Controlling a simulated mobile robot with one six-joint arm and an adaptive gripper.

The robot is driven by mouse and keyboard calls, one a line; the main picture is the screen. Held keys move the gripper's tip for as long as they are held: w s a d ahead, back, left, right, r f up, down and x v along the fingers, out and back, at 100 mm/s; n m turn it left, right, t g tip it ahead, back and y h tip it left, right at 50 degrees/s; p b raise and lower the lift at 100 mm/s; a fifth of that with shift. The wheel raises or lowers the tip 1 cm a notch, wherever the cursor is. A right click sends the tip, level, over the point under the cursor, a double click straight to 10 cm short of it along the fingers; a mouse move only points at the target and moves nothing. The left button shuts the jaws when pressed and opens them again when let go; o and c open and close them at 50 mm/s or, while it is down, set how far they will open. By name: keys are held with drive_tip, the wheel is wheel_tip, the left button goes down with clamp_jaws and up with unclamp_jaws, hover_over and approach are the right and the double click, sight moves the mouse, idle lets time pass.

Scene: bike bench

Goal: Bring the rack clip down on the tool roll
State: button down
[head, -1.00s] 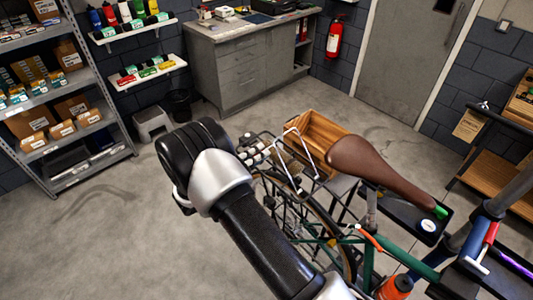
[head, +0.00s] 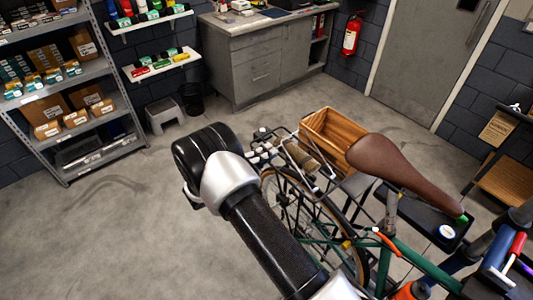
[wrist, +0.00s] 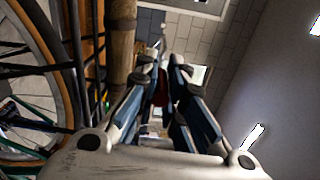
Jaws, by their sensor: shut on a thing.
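The tool roll (head: 302,157) is a tan cylinder lying on the bicycle's rear rack. It also shows in the wrist view (wrist: 121,45), close on the left of the fingers. The rack clip (head: 318,186) is a pale metal wire loop leaning low by the roll; I cannot tell whether it touches it. My gripper (head: 283,147) is at the loop's left side, partly hidden behind my wrist. In the wrist view my gripper (wrist: 162,75) has its fingers close together, shut on the clip, though the grip point is hard to make out.
A wooden crate (head: 347,128) stands just behind the rack. The brown saddle (head: 385,160) is to the right, and the rear wheel (head: 285,200) is below the rack. The floor to the left is clear.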

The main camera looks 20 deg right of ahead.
drive_tip(key=shift+w+a+r, duration=0.1)
drive_tip(key=shift+r, duration=0.05)
drive_tip(key=c, duration=1.6)
unclamp_jaws()
drive_tip(key=v, duration=1.2)
drive_tip(key=shift+c, duration=0.3)
